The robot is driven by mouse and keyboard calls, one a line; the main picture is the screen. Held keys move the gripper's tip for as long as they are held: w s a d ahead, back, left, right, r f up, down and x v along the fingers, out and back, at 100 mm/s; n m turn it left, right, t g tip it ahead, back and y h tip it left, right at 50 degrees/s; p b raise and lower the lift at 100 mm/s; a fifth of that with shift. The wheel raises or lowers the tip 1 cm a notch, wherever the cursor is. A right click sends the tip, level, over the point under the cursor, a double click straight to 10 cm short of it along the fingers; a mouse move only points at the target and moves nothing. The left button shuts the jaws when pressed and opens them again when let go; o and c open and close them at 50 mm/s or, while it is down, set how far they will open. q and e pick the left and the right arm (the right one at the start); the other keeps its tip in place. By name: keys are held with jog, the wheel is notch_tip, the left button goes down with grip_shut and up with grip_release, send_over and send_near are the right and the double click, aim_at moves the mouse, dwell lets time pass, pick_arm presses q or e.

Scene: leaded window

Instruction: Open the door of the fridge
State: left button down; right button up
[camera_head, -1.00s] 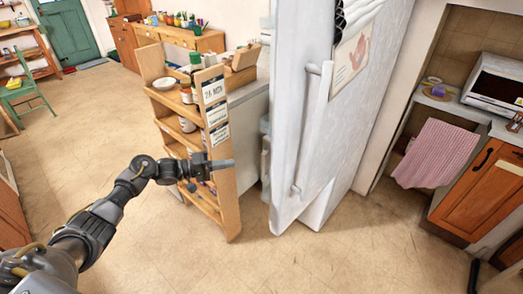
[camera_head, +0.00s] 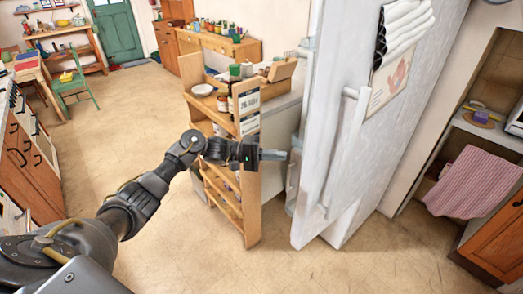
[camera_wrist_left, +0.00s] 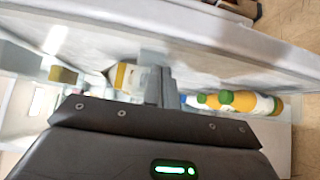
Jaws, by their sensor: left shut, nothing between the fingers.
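The white fridge door (camera_head: 335,90) stands ajar in the head view, with its long vertical handle (camera_head: 347,150) on the front face. Pale door shelves (camera_head: 294,165) show along its left, inner side. My left gripper (camera_head: 274,155) is shut and empty, pointing right at that inner side, off the handle. In the left wrist view its fingers (camera_wrist_left: 165,88) are beside the door panel (camera_wrist_left: 200,35), with bottles (camera_wrist_left: 243,102) and a yellow-labelled container (camera_wrist_left: 125,76) close by. I cannot tell whether the fingertips touch the door. My right gripper is not in view.
A wooden shelf rack (camera_head: 247,190) with jars and bowls stands just behind my left gripper, close to the fridge. A counter with a hanging pink cloth (camera_head: 472,182) is at the right. Open tiled floor (camera_head: 190,250) lies in front and to the left.

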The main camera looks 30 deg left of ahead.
pick_arm(q)
jog(key=d+p, duration=0.1)
jog(key=d, duration=0.1)
jog(key=s+d+p, duration=0.1)
jog(key=d, duration=0.1)
jog(key=shift+s+d, duration=0.1)
jog(key=shift+d, duration=0.3)
